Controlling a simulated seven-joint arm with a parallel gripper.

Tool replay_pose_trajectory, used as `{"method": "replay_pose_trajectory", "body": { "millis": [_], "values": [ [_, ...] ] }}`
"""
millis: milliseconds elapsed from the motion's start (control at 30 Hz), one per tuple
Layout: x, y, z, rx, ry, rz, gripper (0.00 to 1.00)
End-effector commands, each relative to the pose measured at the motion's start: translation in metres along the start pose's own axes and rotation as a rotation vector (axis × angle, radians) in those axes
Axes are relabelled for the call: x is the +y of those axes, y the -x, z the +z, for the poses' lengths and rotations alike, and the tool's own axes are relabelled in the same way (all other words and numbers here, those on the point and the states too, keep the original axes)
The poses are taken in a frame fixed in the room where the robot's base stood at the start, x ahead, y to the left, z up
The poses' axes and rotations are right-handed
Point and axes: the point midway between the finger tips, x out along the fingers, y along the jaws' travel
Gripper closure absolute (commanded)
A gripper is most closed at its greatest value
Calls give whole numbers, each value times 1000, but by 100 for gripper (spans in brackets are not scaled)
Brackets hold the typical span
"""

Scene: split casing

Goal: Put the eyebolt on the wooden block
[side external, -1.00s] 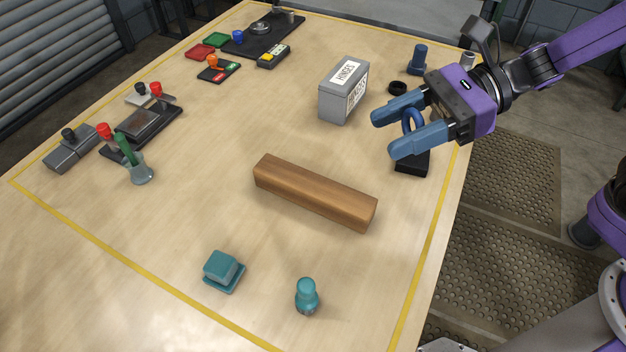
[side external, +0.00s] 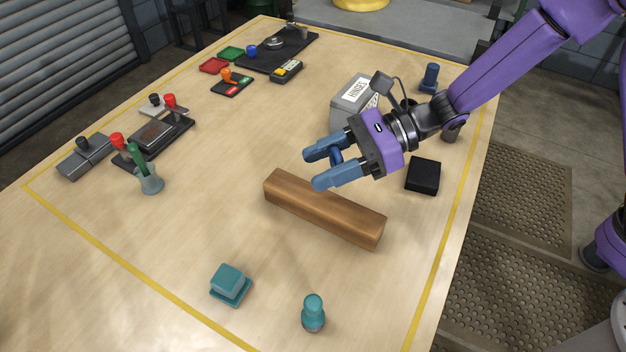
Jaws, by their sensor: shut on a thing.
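My gripper (side external: 318,169) is shut on the blue eyebolt (side external: 337,157), which shows between the two blue fingers and is partly hidden by them. The wooden block (side external: 325,208) is a long brown bar lying on the table. In the picture, my gripper and the eyebolt are just above the block's far edge, near its middle. The eyebolt looks raised and apart from the block, but its exact height cannot be told. The block's top is bare.
A black square base (side external: 423,175) sits right of my gripper. A grey hinges box (side external: 352,100) stands behind it, partly hidden. A teal square piece (side external: 230,284) and a teal knob (side external: 313,312) stand in front of the block.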

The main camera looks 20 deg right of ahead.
Motion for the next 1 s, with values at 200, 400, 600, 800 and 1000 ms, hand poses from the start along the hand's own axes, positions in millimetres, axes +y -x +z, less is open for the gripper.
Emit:
{"method": "replay_pose_trajectory", "body": {
  "millis": [200,400,600,800,1000],
  "values": [
    [-10,-17,-13,-1,0,1,84],
    [-15,-26,-21,-1,0,1,84],
    [-15,-34,-43,-1,-2,1,84],
    [-15,-35,-47,-3,2,-1,84],
    [-15,-35,-48,-2,1,0,84]
  ]
}}
